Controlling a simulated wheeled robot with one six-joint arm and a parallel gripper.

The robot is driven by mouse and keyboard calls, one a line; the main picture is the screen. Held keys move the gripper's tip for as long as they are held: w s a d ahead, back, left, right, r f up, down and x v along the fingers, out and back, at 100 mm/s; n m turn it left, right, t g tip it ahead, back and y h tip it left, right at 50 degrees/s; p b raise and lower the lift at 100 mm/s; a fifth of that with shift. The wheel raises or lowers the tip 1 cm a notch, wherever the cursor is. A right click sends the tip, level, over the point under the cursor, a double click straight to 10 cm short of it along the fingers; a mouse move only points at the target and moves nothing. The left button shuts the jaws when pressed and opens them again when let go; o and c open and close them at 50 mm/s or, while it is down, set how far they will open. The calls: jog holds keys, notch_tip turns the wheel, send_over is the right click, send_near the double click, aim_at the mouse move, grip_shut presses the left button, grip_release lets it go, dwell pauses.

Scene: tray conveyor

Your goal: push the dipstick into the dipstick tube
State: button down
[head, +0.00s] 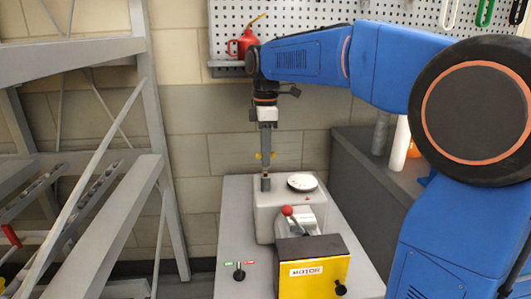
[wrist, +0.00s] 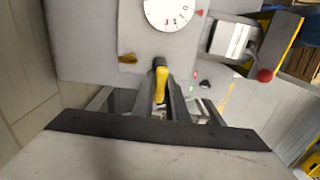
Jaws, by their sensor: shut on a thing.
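My gripper points straight down and is shut on the handle. The handle also shows between the fingers in the wrist view (wrist: 161,86). The dipstick tube (head: 265,184) is a short, dark grey upright cylinder at the left of the pale grey housing (head: 288,225). My gripper is right above it, with a small gap between. The rod is too thin to make out clearly, so I cannot tell how deep it sits in the tube.
A white dial (head: 302,181) lies just right of the tube. A red-knobbed lever (head: 287,211) and a yellow-fronted motor box (head: 312,273) stand nearer. A grey metal frame (head: 150,130) rises at left. A red oil can (head: 243,43) sits on a shelf behind.

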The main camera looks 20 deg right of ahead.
jog(key=shift+f, duration=1.25)
jog(key=c, duration=1.7)
grip_release()
jog(key=shift+o, duration=0.2)
notch_tip(320, 180, up, 17)
jog(key=shift+r, duration=0.15)
